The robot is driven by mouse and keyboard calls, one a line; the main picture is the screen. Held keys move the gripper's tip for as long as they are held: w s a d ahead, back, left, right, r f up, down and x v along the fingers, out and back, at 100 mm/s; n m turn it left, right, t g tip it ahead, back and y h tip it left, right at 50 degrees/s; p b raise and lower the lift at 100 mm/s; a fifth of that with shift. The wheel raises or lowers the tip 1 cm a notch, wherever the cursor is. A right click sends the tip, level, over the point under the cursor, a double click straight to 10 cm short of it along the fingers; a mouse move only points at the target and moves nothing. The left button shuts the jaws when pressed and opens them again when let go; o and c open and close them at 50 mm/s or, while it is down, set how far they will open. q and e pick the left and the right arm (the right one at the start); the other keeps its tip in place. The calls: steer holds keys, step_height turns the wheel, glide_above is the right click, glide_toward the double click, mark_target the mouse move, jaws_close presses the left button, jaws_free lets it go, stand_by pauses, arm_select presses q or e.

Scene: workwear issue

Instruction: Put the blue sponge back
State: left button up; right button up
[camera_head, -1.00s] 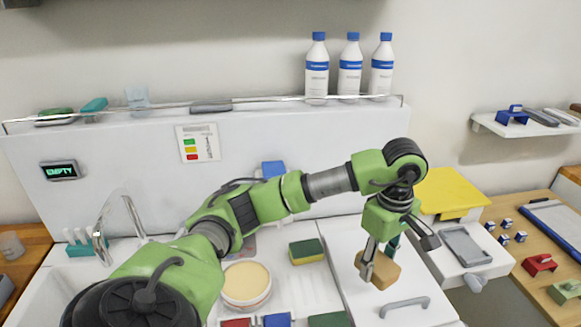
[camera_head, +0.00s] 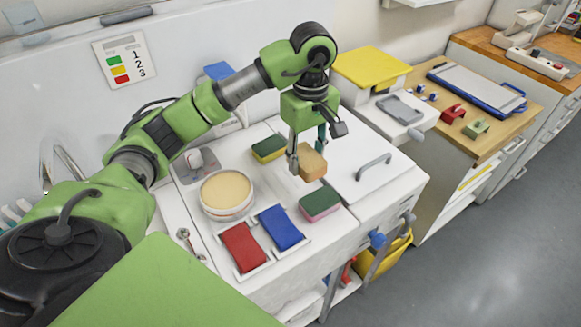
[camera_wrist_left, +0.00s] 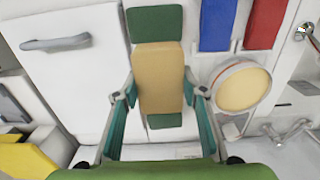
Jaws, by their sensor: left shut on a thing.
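My left gripper (camera_head: 308,160) is shut on a tan block-shaped sponge (camera_head: 313,163), above the white worktop by the lid with a grey handle. In the left wrist view the tan sponge (camera_wrist_left: 159,78) sits between the two fingers (camera_wrist_left: 160,100); its other faces are hidden, and I see no blue on it. A green-and-yellow sponge (camera_head: 268,149) lies behind it and a green-and-pink sponge (camera_head: 320,206) in front. A blue pad (camera_head: 281,228) and a red pad (camera_head: 243,247) lie at the front edge. My right gripper is out of view.
A round tub with a tan top (camera_head: 227,192) stands left of the sponges. The white lid (camera_head: 350,150) has a raised grey handle (camera_head: 373,166). A yellow-topped unit (camera_head: 371,66) and a wooden bench (camera_head: 470,140) stand to the right.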

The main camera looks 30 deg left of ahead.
arm_select(q)
steer(key=p, duration=0.1)
glide_above(291, 178)
steer(key=f, duration=0.5)
steer(key=shift+s+d+f, duration=0.15)
steer(key=shift+s+d, duration=0.05)
steer(key=shift+d, duration=0.2)
steer(key=f+p, duration=0.2)
steer(key=f, duration=0.1)
steer(key=shift+w+a+f, duration=0.1)
steer(key=shift+a+f, duration=0.2)
steer(key=shift+a, duration=0.1)
steer(key=shift+f, duration=0.2)
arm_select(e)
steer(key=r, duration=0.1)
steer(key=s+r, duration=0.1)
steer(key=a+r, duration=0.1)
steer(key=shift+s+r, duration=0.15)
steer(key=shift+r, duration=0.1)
arm_select(q)
steer(key=shift+f, duration=0.1)
steer(key=shift+f, duration=0.15)
steer(key=o, duration=1.1)
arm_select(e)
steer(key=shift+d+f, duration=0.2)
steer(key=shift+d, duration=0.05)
arm_select(q)
steer(key=shift+r, duration=0.2)
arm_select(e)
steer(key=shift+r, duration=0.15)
